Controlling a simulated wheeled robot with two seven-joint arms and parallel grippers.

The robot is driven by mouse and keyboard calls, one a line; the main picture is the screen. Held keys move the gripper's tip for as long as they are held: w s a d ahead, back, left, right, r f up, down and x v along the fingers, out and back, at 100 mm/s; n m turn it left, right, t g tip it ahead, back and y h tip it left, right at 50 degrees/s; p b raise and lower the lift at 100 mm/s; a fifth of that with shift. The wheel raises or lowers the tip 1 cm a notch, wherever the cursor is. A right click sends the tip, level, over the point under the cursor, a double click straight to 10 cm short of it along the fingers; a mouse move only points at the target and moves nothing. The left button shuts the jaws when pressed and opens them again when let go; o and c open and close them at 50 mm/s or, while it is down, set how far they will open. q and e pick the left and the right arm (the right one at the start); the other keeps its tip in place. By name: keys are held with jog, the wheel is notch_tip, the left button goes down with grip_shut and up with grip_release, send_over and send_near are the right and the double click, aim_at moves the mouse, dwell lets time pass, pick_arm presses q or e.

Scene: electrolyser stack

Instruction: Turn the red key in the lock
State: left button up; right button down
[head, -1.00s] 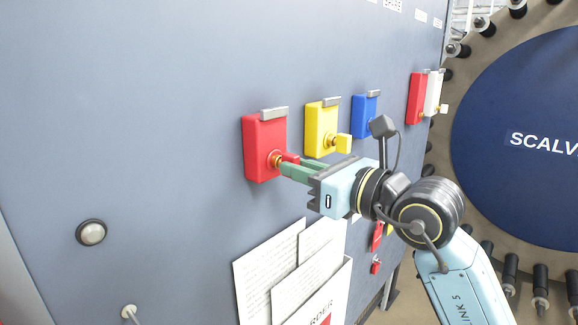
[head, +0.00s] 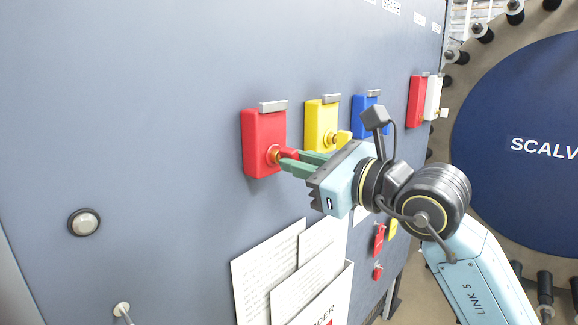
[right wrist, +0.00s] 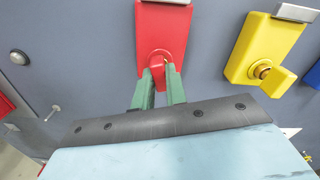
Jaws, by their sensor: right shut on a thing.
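The red lock (head: 263,140) is a red box with a grey tab on top, mounted on the grey panel. The red key (head: 288,155) sits in its brass keyhole. My right gripper (head: 287,160) is shut on the key's head, its green fingers reaching in from the right. In the right wrist view the red lock (right wrist: 163,32) is at top centre, and the fingers close around the red key (right wrist: 160,64), which they mostly hide. The key's exact angle is hard to tell. My left gripper is not in view.
A yellow lock (head: 320,122) with a yellow key, a blue lock (head: 364,112), and a red and a white box (head: 432,97) stand to the right. Below is a paper holder (head: 295,275). A round grey button (head: 85,222) is at the left.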

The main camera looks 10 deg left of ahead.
jog(key=n+b, duration=0.3)
dwell(0.5)
jog(key=shift+n, duration=0.3)
jog(key=n+b, duration=0.3)
dwell(0.3)
